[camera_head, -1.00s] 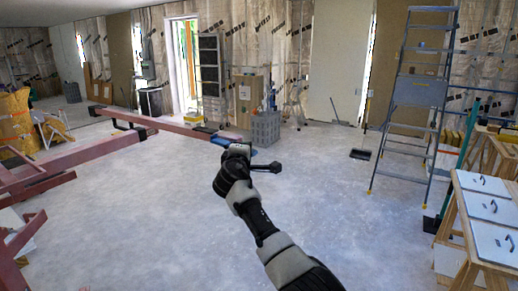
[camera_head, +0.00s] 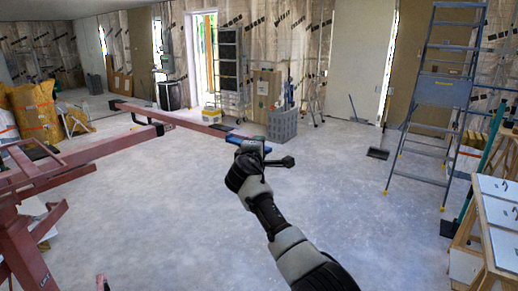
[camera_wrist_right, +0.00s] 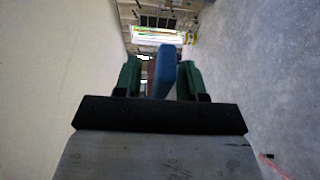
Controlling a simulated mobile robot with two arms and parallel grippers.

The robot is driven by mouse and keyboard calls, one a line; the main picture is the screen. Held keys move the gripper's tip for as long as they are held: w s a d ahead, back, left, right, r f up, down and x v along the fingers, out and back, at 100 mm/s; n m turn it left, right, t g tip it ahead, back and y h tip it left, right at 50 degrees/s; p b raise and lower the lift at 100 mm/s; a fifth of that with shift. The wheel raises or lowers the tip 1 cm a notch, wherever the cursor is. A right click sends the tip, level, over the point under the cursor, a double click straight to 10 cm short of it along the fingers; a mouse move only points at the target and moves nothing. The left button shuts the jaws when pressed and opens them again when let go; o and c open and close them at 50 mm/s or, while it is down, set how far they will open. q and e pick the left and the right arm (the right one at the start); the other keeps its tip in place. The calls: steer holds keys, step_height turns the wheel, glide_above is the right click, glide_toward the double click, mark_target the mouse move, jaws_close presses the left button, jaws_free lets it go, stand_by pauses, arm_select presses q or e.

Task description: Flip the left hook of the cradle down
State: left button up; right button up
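The cradle of the lift is a red-brown frame; its long far beam (camera_head: 170,117) runs to the right across the head view. A blue hook (camera_head: 240,142) sits at this beam's right end. My right gripper (camera_head: 262,152) is at the blue hook, partly hiding it. In the right wrist view, the blue hook (camera_wrist_right: 165,72) stands between the two green fingers of my right gripper (camera_wrist_right: 159,78), nearer the right finger. A gap shows on its left side, so the gripper is open around it. My left gripper is not in view.
A grey crate (camera_head: 283,125) and a cardboard box (camera_head: 265,90) stand behind the hook. A stepladder (camera_head: 440,95) and a wooden bench with white panels (camera_head: 500,220) are at the right. The concrete floor (camera_head: 170,220) in the middle is clear.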

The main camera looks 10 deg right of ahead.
steer(key=shift+s+a+f+b, duration=0.15)
steer(key=shift+s+a+b, duration=0.15)
steer(key=shift+s, duration=0.2)
steer(key=b+v, duration=0.3)
steer(key=v, duration=0.6)
steer(key=shift+s, duration=0.35)
steer(key=shift+a, duration=0.1)
